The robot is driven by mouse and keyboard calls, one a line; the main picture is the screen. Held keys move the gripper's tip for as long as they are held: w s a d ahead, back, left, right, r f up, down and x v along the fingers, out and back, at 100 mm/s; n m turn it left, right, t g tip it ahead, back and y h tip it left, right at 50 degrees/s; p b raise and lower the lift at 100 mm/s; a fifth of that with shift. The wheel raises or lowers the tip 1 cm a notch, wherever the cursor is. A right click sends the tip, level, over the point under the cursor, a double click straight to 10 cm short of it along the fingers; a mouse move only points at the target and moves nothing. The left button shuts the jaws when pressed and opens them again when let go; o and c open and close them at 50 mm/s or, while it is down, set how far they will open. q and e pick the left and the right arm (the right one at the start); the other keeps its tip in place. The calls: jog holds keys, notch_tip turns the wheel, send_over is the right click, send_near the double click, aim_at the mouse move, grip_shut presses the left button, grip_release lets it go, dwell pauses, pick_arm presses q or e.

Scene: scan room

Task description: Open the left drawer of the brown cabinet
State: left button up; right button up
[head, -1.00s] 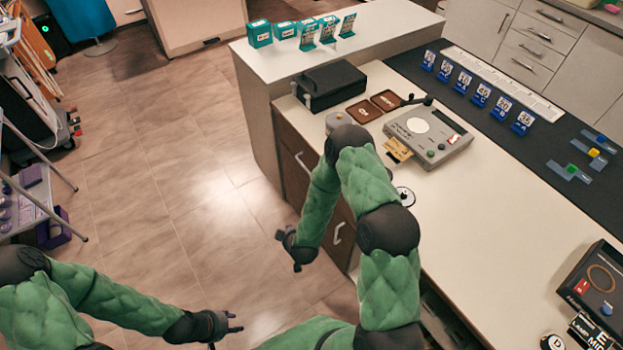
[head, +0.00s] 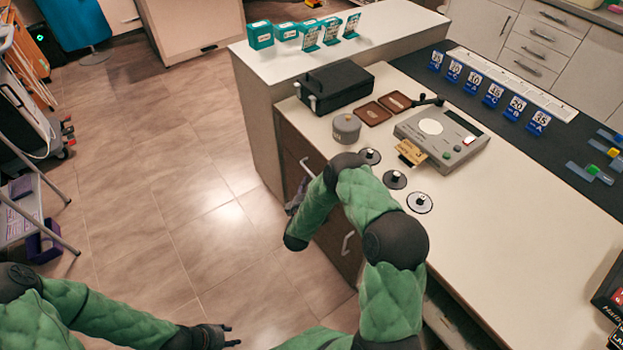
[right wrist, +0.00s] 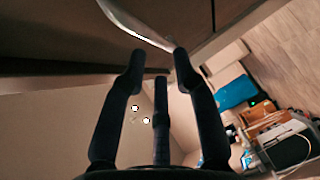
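The brown cabinet (head: 323,228) stands under the near end of the white counter. Its left handle (head: 306,166) is a pale bar on the dark front. A second handle (head: 347,243) is further right. My right gripper (head: 293,203) is at the left handle, partly hidden by my forearm. In the right wrist view my right gripper (right wrist: 158,68) has its fingers apart, with nothing held. The curved handle (right wrist: 138,27) lies just beyond the fingertips. The left drawer looks closed. My left gripper (head: 225,337) is low over the floor; its finger opening is unclear.
On the white counter (head: 480,205) are a black box (head: 338,84), a grey canister (head: 346,128), several round discs, and a grey device (head: 440,135). The tiled floor (head: 200,170) left of the cabinet is clear. A cart (head: 35,210) stands at the far left.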

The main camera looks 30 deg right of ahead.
aim_at(312, 176)
jog(key=shift+b+x, duration=0.65)
jog(key=shift+x, duration=1.95)
jog(key=shift+f, duration=0.1)
grip_shut()
